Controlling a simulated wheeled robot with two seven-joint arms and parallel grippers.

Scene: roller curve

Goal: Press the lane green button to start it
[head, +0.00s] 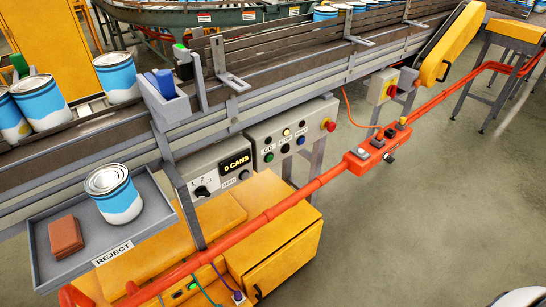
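A grey control panel (291,135) hangs on the side of the conveyor, near the middle of the head view. A small green button (269,157) sits at its lower left, under a label that seems to read GO. A red mushroom button (328,125) is on the panel's right end.
An orange-red rail (315,187) with a red switch box (370,151) crosses in front of the panel. A counter box (217,170) reads 0 CANS. The reject tray (60,267) holds a can (116,195) and a brown block (66,237). Yellow cabinets stand below.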

